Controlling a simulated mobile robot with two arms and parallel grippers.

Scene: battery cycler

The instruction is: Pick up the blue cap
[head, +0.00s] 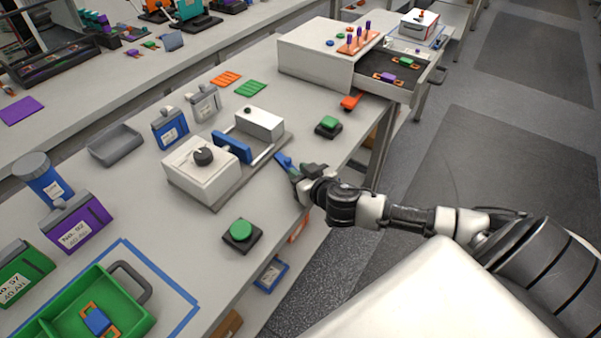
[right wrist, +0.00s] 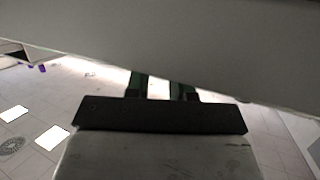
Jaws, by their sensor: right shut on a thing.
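My right gripper (head: 298,174) reaches over the table edge, just right of the white cycler. It is shut on a small blue piece (head: 283,160), which looks like the blue cap; its fingers hide part of it. In the right wrist view my gripper's dark fingers (right wrist: 160,88) show against the table's underside or edge, and the held piece cannot be made out there. The white cycler (head: 203,169) with a black knob has a blue block (head: 232,147) between its two white parts. My left gripper is not in view.
A green button (head: 240,231) sits in front of the cycler and another green button (head: 328,125) behind my gripper. A white drawer unit (head: 315,60) stands at the back, its drawer open. A green tray (head: 135,316) is at the front left. Bare table lies around the gripper.

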